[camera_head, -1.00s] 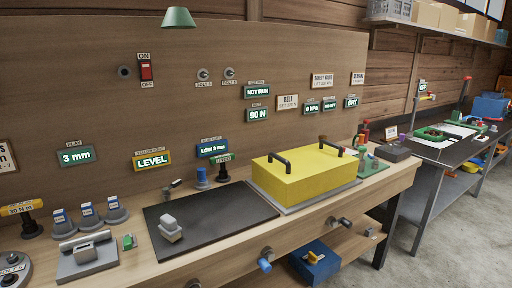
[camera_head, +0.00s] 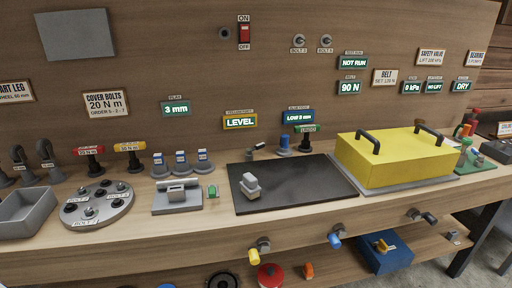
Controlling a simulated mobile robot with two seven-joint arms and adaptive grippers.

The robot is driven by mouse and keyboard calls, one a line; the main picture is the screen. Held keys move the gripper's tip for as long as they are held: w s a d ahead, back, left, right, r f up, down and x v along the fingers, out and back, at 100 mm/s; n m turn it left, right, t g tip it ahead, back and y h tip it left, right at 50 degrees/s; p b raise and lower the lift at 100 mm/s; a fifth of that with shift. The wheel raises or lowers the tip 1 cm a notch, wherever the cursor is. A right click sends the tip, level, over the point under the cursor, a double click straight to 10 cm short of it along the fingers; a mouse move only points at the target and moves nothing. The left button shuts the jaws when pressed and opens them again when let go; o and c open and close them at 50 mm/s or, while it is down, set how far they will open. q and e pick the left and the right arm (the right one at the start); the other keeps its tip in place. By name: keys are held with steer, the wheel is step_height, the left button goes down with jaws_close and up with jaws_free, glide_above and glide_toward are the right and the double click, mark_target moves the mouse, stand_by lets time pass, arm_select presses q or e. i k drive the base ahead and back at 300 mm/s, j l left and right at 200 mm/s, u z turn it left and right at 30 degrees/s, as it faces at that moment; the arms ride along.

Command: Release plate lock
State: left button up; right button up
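Nothing in view is clearly labelled as a plate lock. A flat dark plate (camera_head: 300,190) lies on the workbench, with a small light grey block (camera_head: 251,187) standing on its left part. Behind the plate stand a small black lever (camera_head: 256,148), a blue knob (camera_head: 284,143) and a green-topped post (camera_head: 306,137) whose lettering is too small to read surely. A yellow cover (camera_head: 400,158) with two black handles sits on a grey base to the right. Neither of my grippers is in view.
A grey bin (camera_head: 25,212), a round bolt plate (camera_head: 98,204) and a grey fixture (camera_head: 178,197) stand at left. Yellow (camera_head: 255,256), blue (camera_head: 335,240) and black (camera_head: 429,218) knobs stick out along the bench front. A blue box (camera_head: 386,254) sits below.

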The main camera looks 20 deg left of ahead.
mark_target(249, 150)
steer(key=i+l+u, duration=0.15)
steer(key=l, duration=0.4)
steer(key=i+l+u, duration=0.15)
steer(key=l, duration=0.45)
steer(key=i+l+u, duration=0.15)
steer(key=l, duration=0.45)
steer(key=l+u, duration=0.15)
steer(key=l, duration=0.45)
steer(key=i, duration=0.05)
